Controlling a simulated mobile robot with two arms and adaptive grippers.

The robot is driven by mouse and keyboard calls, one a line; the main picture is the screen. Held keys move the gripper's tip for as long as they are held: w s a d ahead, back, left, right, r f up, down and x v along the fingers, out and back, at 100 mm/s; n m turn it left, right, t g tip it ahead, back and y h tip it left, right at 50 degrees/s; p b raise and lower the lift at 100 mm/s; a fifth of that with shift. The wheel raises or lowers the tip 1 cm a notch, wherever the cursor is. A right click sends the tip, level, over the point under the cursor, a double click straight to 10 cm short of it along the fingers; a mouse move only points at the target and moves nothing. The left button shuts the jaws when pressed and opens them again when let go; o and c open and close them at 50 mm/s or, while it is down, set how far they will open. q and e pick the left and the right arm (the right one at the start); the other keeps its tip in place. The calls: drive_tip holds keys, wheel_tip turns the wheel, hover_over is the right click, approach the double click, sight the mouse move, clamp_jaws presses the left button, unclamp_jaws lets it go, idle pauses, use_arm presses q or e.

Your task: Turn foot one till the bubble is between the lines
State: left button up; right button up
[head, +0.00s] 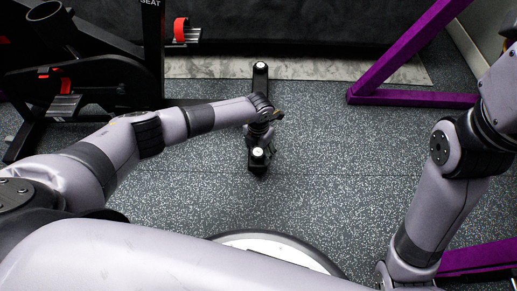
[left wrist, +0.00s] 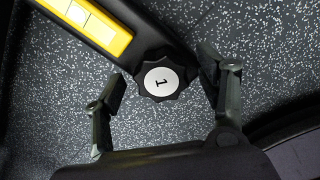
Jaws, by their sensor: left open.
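Foot one is a black lobed knob with a white cap marked 1 (left wrist: 161,82), at the end of a black bar in the left wrist view. A yellow level (left wrist: 105,33) lies along the bar; a pale window with lines shows near the top edge, but I cannot make out the bubble. My left gripper (left wrist: 163,78) is open, its fingers on either side of the knob; I cannot tell whether they touch it. In the head view the left gripper (head: 262,138) is at the near end of the bar, by a white-capped foot (head: 258,153). My right gripper is out of view.
Another white-capped foot (head: 260,66) is at the bar's far end, near a pale strip (head: 210,67). A black exercise machine (head: 110,50) stands at the left. A purple frame (head: 405,50) stands at the right. Speckled floor (head: 330,150) is clear around the bar.

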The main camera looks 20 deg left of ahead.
use_arm(q)
drive_tip(key=shift+r, duration=0.1)
wheel_tip(320, 180, up, 12)
idle(0.5)
idle(0.5)
